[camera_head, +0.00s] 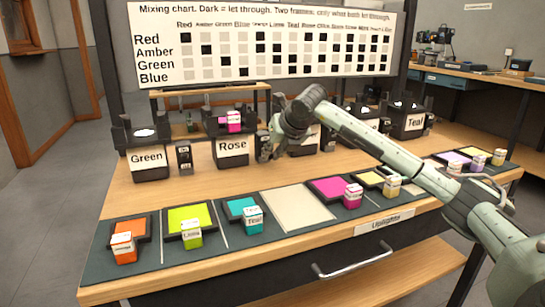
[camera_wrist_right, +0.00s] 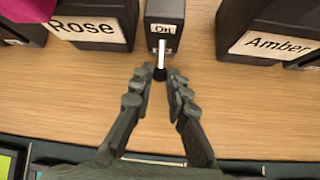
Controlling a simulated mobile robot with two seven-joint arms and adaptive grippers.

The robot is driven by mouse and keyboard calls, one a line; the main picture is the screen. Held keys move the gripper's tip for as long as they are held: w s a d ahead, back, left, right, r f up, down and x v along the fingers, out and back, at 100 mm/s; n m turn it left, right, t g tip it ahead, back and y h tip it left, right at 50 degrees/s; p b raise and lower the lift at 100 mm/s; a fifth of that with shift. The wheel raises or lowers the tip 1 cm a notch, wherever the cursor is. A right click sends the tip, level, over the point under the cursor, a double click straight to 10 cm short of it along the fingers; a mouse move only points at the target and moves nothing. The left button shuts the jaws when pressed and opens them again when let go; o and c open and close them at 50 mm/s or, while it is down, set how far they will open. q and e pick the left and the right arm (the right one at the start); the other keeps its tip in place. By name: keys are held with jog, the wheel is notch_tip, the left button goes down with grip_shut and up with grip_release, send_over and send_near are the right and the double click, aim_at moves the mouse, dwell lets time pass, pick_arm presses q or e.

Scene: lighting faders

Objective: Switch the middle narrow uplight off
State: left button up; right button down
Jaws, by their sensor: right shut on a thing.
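In the right wrist view, a narrow dark switch box (camera_wrist_right: 164,20) stands between the Rose and Amber lamps. It bears an "On" label and a pale lever (camera_wrist_right: 161,52) with a dark end. My right gripper (camera_wrist_right: 160,76) is shut on the lever's dark end, one finger on each side. In the head view the right gripper (camera_head: 266,150) is beside the Rose lamp (camera_head: 232,147), partly hidden by its wrist. The Amber lamp (camera_wrist_right: 270,42) shows in the wrist view. My left gripper is not in view.
The Green lamp (camera_head: 148,159) and another switch box (camera_head: 184,158) stand to the left, the Teal lamp (camera_head: 408,122) to the right. Coloured filter frames and labelled blocks, such as the orange block (camera_head: 124,248), lie along the front mat. A mixing chart (camera_head: 262,42) stands behind.

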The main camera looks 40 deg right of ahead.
jog(key=c, duration=1.5)
grip_release()
jog(key=v, duration=1.2)
